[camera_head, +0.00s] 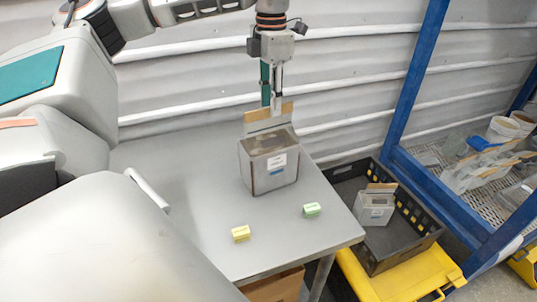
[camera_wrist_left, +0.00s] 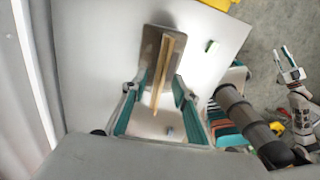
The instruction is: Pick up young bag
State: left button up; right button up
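A grey, boxy bag (camera_head: 268,172) with a tan cardboard strip along its top stands upright on the table (camera_head: 185,165). A second, similar bag (camera_head: 374,210) stands in the dark crate to the right. No readable label shows which one is the young bag. My left gripper (camera_head: 273,108) points down at the top of the table bag. In the left wrist view its teal fingers (camera_wrist_left: 160,77) are apart, one on each side of the bag's strip (camera_wrist_left: 168,62); I cannot tell whether they touch it. My right gripper (camera_wrist_left: 286,54) shows at the right of that view, fingers apart and empty.
A yellow block (camera_head: 241,234) and a green block (camera_head: 312,210) lie near the table's front edge. The dark crate (camera_head: 408,247) rests on a yellow base beside the table. A blue-framed rack (camera_head: 408,85) with containers stands at the right. A ribbed wall is behind the table.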

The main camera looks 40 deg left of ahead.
aim_at(269, 131)
pick_arm(q)
jog(key=f, duration=0.5)
jog(key=shift+s+a+f, duration=0.1)
jog(key=shift+s+f, duration=0.05)
jog(key=shift+s, duration=0.1)
grip_shut()
jog(key=shift+w+r, duration=0.15)
jog(key=shift+r, duration=0.05)
